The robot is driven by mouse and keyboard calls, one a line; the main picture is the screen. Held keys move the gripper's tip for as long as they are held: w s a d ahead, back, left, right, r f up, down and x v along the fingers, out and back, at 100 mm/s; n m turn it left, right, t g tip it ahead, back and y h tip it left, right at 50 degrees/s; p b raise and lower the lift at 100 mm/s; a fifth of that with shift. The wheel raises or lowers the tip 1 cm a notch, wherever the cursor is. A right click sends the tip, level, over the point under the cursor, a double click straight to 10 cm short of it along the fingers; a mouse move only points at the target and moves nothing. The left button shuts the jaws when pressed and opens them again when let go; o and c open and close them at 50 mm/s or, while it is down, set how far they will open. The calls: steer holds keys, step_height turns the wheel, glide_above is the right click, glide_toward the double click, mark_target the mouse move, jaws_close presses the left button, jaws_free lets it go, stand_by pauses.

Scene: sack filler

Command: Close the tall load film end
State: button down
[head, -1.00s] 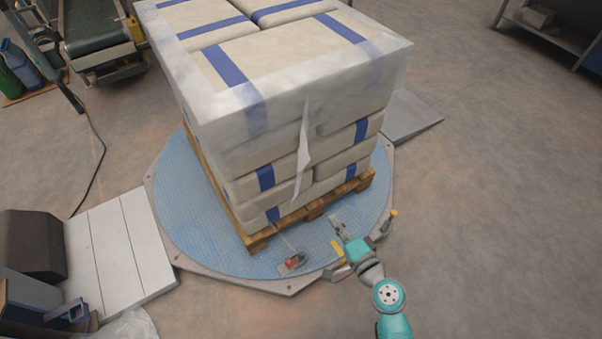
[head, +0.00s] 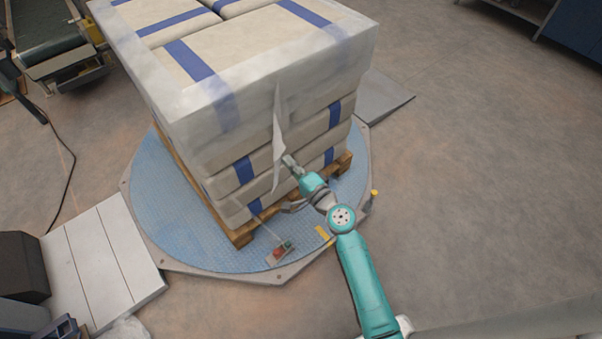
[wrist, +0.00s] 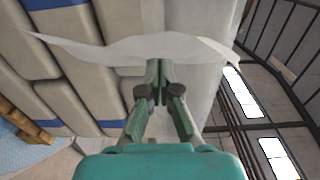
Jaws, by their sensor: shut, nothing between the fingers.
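The tall load (head: 245,50) is a stack of pale sacks with blue bands, wrapped in clear film on a wooden pallet (head: 240,232). My gripper (head: 288,159) is at the lower part of the film end. In the wrist view my gripper (wrist: 158,70) is shut, its tips at the edge of the strip. I cannot tell whether they touch it.
The pallet stands on a round blue turntable (head: 160,220). A white ramp (head: 100,250) lies at left and a grey ramp (head: 388,103) at right. The floor at right is clear.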

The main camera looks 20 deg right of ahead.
mark_target(270, 156)
steer(key=shift+w+a, duration=0.4)
steer(key=shift+a, duration=0.4)
steer(key=shift+w+a, duration=0.35)
steer(key=shift+a, duration=0.4)
steer(key=shift+a, duration=0.15)
